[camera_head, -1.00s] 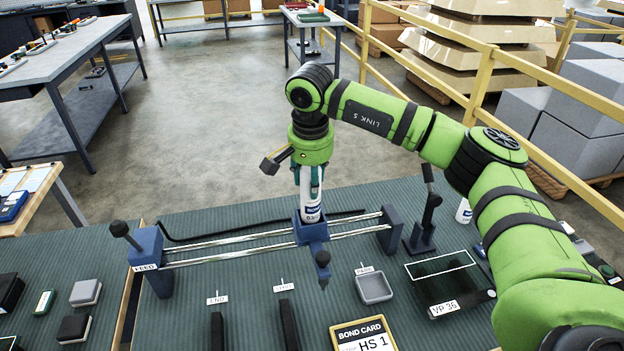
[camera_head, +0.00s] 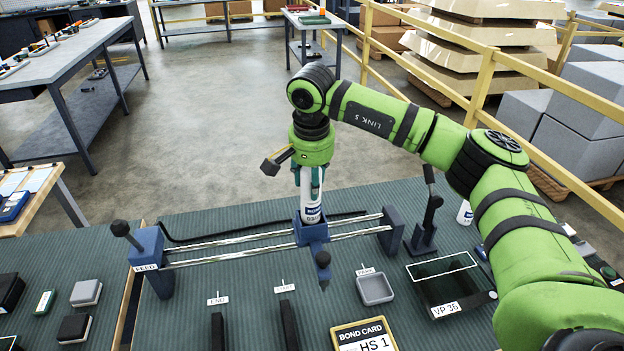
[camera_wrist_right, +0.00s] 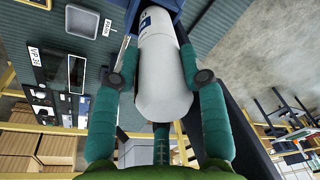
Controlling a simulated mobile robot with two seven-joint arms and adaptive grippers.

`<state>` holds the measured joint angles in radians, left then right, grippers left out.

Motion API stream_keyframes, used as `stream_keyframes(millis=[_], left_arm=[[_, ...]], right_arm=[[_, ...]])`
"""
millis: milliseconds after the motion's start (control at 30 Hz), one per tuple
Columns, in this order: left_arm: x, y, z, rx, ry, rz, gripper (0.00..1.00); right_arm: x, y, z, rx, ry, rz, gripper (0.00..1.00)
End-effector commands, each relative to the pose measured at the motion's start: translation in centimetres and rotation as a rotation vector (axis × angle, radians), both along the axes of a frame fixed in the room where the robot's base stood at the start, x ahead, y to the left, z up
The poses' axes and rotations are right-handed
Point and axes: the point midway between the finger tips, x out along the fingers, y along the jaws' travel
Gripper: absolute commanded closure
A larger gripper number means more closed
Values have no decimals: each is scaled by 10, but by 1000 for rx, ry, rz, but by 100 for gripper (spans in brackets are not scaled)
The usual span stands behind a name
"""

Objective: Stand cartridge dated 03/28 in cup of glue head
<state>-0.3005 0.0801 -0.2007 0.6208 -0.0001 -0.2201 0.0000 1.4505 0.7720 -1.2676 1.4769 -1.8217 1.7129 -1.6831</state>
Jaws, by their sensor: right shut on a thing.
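A white cartridge (camera_head: 311,211) with a blue label band stands upright at the blue glue head (camera_head: 311,234), its lower end at the top of the head. The cup itself is hidden by the cartridge and head. The printed date is too small to read fully. My right gripper (camera_head: 311,184) is shut on the cartridge from above. In the right wrist view, the teal fingers (camera_wrist_right: 160,82) lie on both sides of the white cartridge body (camera_wrist_right: 163,75). My left gripper is not in view.
The head rides on two rails (camera_head: 350,230) between blue end blocks. A second white cartridge (camera_head: 464,213) stands at the right. A grey tray (camera_head: 375,288), a black VP 36 tray (camera_head: 441,289) and a bond card (camera_head: 364,336) lie in front. A black lever stand (camera_head: 425,235) is close right.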

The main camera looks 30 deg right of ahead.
Motion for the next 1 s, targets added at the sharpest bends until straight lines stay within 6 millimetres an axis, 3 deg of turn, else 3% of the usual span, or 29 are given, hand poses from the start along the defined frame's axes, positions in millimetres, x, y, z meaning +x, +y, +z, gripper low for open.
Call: stream_keyframes(millis=[33, 67, 100, 167, 567, 767, 1000], left_arm=[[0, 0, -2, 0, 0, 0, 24], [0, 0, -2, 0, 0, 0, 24], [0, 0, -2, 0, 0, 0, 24], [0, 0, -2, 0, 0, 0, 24], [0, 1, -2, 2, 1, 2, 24], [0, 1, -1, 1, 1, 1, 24], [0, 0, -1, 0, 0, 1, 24]], right_arm=[[-9, -1, -20, -13, 51, 2, 100], [-9, -1, -20, -13, 51, 2, 100], [-9, -1, -20, -13, 51, 2, 49], [-9, -1, -20, -13, 51, 2, 29], [-9, -1, -17, -11, 47, 3, 29], [-10, 1, 17, -8, 21, 0, 29], [-19, 7, 74, -5, 4, 1, 29]])
